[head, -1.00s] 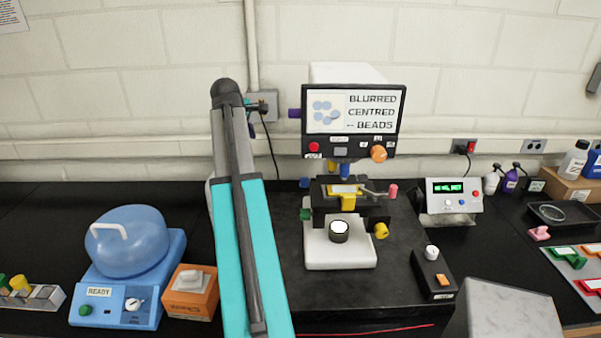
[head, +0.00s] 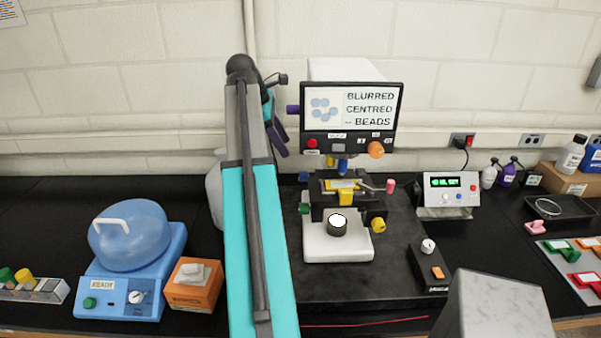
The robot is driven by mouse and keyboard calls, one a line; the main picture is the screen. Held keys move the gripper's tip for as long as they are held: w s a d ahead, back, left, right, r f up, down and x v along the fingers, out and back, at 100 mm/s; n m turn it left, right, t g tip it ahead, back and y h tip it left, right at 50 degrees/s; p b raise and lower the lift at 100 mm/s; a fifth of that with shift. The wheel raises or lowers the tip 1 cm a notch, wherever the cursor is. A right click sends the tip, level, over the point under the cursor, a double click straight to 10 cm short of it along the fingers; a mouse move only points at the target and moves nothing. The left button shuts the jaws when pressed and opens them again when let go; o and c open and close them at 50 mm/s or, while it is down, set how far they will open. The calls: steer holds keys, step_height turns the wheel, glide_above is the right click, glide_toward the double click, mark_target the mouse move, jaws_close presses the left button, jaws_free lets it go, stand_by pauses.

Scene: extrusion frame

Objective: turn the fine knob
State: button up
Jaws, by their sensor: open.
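The microscope (head: 338,243) stands on a dark slab, with a white base, a black stage and a screen (head: 352,108) reading "BLURRED CENTRED -- BEADS". Several coloured knobs show on it: a purple one (head: 292,109) left of the screen, an orange one (head: 376,149) below it, a green one (head: 304,208) at the stage's left and a yellow one (head: 379,225) at its lower right. I cannot tell which is the fine knob. My gripper (head: 280,146), partly hidden behind my arm, is open and points down, left of the screen housing and apparently touching nothing.
A blue domed machine (head: 130,240) and an orange box (head: 193,284) stand left of my arm. A small control box (head: 431,268) and a display unit (head: 452,192) stand right of the microscope. Bottles (head: 507,175) and a black tray (head: 560,208) are farther right.

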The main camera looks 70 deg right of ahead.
mark_target(303, 176)
steer(key=shift+f, duration=0.15)
steer(key=shift+p+x, duration=2.35)
steer(key=shift+x, duration=4.4)
steer(key=c, duration=1.1)
